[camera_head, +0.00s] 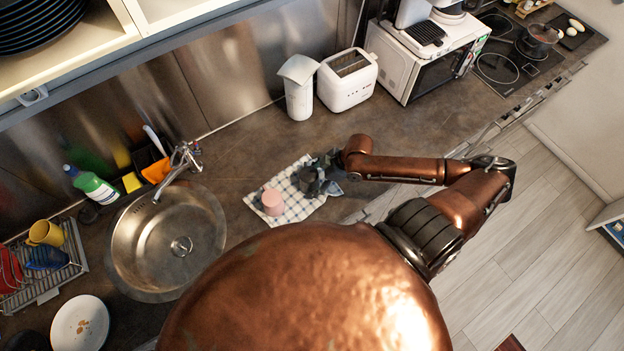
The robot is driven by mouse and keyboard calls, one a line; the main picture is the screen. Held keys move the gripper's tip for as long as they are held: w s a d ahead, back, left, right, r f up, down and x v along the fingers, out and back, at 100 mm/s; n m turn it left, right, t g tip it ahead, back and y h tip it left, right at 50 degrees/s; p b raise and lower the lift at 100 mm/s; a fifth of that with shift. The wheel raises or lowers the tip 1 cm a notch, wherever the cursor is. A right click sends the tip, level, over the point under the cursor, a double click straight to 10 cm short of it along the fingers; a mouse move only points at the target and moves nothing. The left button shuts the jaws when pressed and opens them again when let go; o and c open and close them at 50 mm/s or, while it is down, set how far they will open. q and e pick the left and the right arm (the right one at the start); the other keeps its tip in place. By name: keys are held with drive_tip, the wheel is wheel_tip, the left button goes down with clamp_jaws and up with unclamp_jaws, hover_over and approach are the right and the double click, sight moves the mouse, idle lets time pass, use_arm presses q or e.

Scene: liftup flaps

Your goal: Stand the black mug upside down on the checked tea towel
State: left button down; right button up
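The checked tea towel (297,206), white with blue-grey lines, lies on the dark counter right of the sink. A dark mug-like thing (309,181), which looks like the black mug, is at the towel's upper right part. My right gripper (323,171) is right at it, its dark fingers overlapping it in the picture. I cannot tell whether the fingers are closed on the mug, which way up it is, or whether it touches the towel. A pink cup (272,202) stands on the towel's left part. My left gripper is out of view.
The round sink (150,262) and its faucet (182,160) lie to the left, with a dish rack (45,285) and a plate (80,325) beyond. A white canister (298,92), toaster (347,80) and microwave (420,65) stand behind. The counter between is clear.

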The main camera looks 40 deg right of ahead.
drive_tip(key=shift+w+a+r, duration=0.1)
drive_tip(key=shift+r, duration=0.15)
drive_tip(key=shift+r, duration=0.2)
drive_tip(key=p+v, duration=0.1)
drive_tip(key=v, duration=1.1)
drive_tip(key=shift+r+p, duration=0.3)
drive_tip(key=shift+r, duration=0.1)
